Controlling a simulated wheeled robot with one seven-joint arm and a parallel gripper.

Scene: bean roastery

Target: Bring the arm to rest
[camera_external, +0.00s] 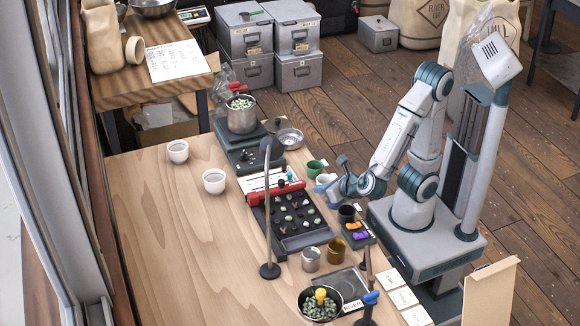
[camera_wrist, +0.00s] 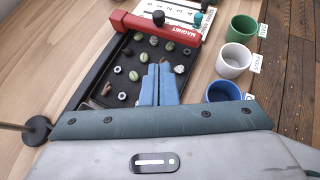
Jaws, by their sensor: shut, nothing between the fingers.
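My gripper (camera_external: 324,188) is at the end of my arm, low over the right edge of the black sorting tray (camera_external: 262,222). In the wrist view its two blue fingers (camera_wrist: 158,84) are together, with nothing between them. The fingers hide a part of the tray behind them. The tray holds several beans and small metal pieces in its pockets. I cannot tell the exact height of the fingertips above the tray. My arm is bent and reaches out from its base toward the wooden table.
A red magnet bar (camera_wrist: 152,28) lies across the tray's far end. Green (camera_wrist: 241,29), white (camera_wrist: 233,60) and blue (camera_wrist: 222,91) cups stand close at the right. The table's left part (camera_external: 180,240) is clear.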

